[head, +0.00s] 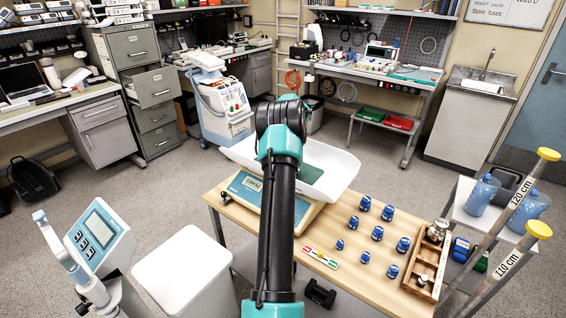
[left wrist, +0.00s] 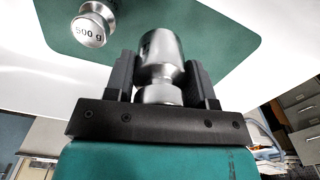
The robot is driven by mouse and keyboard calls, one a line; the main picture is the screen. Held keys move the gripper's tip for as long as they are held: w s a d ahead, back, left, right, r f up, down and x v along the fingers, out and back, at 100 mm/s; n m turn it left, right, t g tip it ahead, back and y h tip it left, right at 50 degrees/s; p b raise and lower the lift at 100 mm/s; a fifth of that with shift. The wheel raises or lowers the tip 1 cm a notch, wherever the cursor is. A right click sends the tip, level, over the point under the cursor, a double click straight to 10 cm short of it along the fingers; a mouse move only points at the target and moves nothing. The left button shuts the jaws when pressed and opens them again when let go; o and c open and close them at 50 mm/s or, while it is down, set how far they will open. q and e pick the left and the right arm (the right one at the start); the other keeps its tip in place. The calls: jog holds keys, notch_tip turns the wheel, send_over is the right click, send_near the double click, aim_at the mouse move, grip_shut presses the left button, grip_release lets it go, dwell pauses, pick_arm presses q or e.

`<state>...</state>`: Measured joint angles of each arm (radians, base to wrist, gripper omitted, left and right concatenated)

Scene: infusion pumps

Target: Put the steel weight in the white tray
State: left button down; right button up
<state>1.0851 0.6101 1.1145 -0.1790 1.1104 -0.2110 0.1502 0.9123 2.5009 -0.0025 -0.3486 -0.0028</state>
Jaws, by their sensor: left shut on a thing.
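My left gripper (left wrist: 160,88) is shut on a shiny steel weight (left wrist: 160,55) in the left wrist view. The white tray (left wrist: 268,55) with its green mat (left wrist: 215,20) fills the view beyond the weight. I cannot tell whether the held weight touches the mat. A second steel weight marked 500 g (left wrist: 92,27) is on the mat to the left. In the head view the white tray (head: 338,172) sits on a scale (head: 247,196), and my arm hides the gripper and both weights. My right gripper is not in view.
Tall yellow-capped posts (head: 539,229) stand at the right.

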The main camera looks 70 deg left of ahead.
pick_arm(q)
jog(key=shift+f, duration=2.4)
jog(key=shift+f, duration=0.1)
jog(key=shift+c, duration=2.4)
grip_release()
jog(key=shift+f, duration=0.1)
notch_tip(320, 180, up, 12)
jog(key=shift+r, duration=0.15)
